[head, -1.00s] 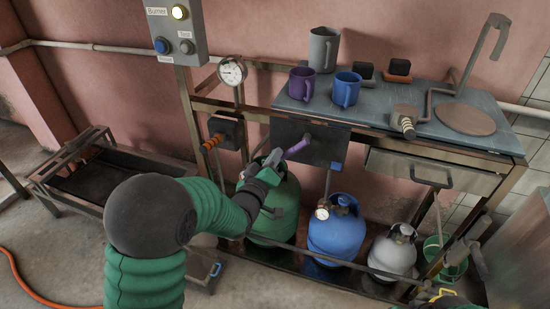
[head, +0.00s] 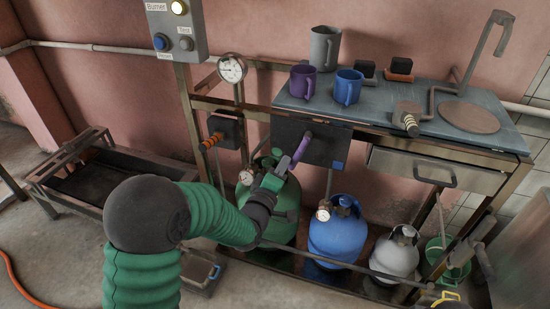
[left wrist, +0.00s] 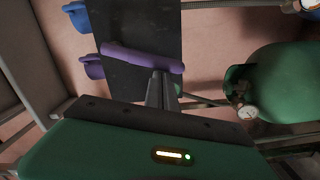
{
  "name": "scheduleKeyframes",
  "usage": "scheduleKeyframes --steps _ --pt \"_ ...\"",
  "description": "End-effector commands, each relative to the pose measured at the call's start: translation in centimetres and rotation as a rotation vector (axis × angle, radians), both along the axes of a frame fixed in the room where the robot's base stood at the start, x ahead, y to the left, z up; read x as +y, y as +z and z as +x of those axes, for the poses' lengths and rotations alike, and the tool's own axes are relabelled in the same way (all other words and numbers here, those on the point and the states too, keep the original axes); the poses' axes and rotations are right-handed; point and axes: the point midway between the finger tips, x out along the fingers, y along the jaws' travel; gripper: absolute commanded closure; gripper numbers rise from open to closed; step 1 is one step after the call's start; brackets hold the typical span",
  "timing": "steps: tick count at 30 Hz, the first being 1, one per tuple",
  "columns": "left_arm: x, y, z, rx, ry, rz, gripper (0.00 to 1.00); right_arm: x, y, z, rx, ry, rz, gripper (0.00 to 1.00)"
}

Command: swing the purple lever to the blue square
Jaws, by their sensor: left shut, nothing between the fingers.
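The purple lever (head: 301,148) sticks out from a dark panel (head: 325,148) under the counter, slanting down and left from its pivot. The blue square (head: 337,165) is at the panel's lower right, apart from the lever. My left gripper (head: 284,168) is at the lever's lower end, on its left side. In the left wrist view the lever (left wrist: 140,57) crosses in front of the shut fingers (left wrist: 161,88); their tips seem to touch its side, with nothing between them. My right gripper is not in view.
Below stand a green tank (head: 284,215), a blue tank (head: 338,235) and a grey tank (head: 393,255). An orange-handled valve (head: 213,141) is left of the panel. Mugs stand on the counter (head: 380,100) above. A drawer handle (head: 435,182) juts out on the right.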

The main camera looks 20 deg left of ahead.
Motion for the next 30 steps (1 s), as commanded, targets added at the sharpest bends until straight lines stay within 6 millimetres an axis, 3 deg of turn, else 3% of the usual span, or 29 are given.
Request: scheduleKeyframes --steps 13,30 --pt "-3.2 -1.5 -0.1 0.015 0.001 -0.423 1.0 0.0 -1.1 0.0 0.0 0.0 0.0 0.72" --pt "-7.5 -1.2 -0.3 0.032 0.001 -0.937 1.0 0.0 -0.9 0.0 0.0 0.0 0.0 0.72"
